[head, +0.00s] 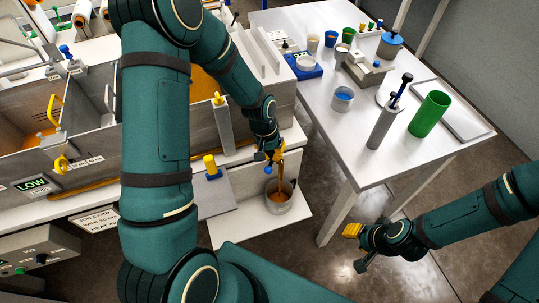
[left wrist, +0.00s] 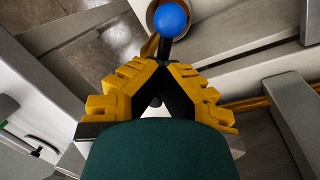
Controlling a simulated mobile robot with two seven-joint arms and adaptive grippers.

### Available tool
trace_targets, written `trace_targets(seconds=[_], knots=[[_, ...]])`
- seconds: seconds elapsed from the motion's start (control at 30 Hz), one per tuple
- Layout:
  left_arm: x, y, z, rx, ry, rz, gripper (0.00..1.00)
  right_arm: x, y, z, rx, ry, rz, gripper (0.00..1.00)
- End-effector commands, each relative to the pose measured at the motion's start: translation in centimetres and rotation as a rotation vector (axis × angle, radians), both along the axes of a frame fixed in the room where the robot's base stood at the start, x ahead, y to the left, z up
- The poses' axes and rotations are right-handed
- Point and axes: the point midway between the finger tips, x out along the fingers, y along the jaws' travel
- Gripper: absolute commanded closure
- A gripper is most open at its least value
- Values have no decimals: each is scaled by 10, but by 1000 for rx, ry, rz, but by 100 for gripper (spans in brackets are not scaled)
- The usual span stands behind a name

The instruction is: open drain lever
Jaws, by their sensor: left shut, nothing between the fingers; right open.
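The drain lever's blue ball knob (head: 268,169) shows low on the end of the bath, above a grey bucket (head: 278,208). In the left wrist view the blue knob (left wrist: 172,17) sits on a dark stem just beyond my fingertips. My left gripper (head: 276,156) is shut and empty beside the lever; its yellow fingers also show in the left wrist view (left wrist: 167,66). Whether they touch the stem I cannot tell. An amber stream (head: 283,179) runs down into the bucket. My right gripper (head: 353,231) is open and empty over the floor, away from the lever.
A white table (head: 335,130) on the right holds cups, a green cylinder (head: 430,114) and a grey cylinder (head: 380,130). The grey bath (head: 90,150) with a LOW sign (head: 33,185) fills the left. Floor between bucket and right gripper is clear.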

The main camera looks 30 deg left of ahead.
Motion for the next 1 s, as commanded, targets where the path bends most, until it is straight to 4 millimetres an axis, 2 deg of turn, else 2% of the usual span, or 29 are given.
trace_targets(seconds=[0.2,0.5,1.0], knots=[[-3,-9,-4,1,12,198,100,-2,1,-8,1,5,4,61],[-1,-17,-3,2,14,431,100,-3,1,-8,2,6,6,61],[2,-22,-4,2,16,594,100,-2,0,-6,1,4,4,61]])
